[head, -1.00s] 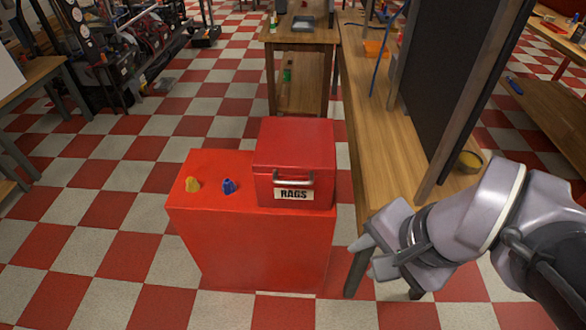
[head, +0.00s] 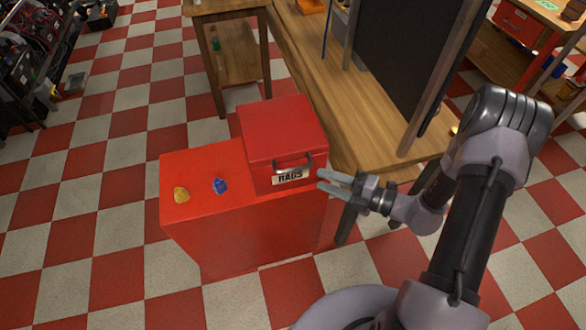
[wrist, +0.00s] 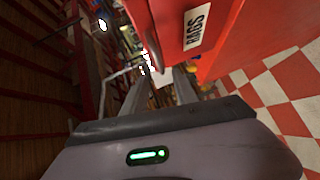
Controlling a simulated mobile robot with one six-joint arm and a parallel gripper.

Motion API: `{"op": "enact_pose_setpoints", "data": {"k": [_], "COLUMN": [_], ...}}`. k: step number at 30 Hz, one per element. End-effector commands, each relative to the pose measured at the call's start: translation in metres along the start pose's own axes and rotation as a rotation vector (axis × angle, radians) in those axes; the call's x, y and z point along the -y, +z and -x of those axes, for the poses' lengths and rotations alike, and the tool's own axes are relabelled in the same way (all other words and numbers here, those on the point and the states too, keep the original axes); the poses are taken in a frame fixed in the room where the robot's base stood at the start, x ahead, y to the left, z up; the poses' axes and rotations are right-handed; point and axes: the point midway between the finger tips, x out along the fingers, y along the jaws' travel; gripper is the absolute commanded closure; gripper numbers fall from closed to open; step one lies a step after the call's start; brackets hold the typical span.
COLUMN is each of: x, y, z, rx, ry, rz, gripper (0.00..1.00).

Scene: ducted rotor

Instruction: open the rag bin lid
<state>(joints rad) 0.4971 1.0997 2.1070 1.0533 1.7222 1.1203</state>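The red rag bin (head: 262,165) stands on the right part of a red cabinet top, with a white "RAGS" label on its front. Its lid (head: 280,125) is shut, and a grey bar handle (head: 293,164) sits on the front near the lid's edge. My gripper (head: 319,179) is open and empty, just right of the bin's front, its fingers pointing left towards the handle and label. In the wrist view the two fingers (wrist: 160,85) are spread apart, and the label (wrist: 197,26) shows sideways at the upper right.
A red cabinet (head: 240,235) bears the bin, a yellow lump (head: 181,194) and a blue lump (head: 220,186). A wooden bench (head: 310,70) with a dark upright board (head: 405,60) stands close behind and right.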

Motion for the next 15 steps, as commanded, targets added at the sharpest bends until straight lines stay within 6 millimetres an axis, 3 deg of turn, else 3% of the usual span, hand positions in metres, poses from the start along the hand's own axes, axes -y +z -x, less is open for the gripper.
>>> {"op": "enact_pose_setpoints", "data": {"k": [6,10,15], "x": [0.003,0.002,0.001], "y": [-0.001,-0.001,-0.001], "z": [-0.062,-0.085,-0.1], "rx": [-0.006,-0.004,-0.003], "ry": [-0.001,-0.001,-0.001], "rz": [0.003,0.003,0.003], "gripper": [0.66,0.66,0.66]}}
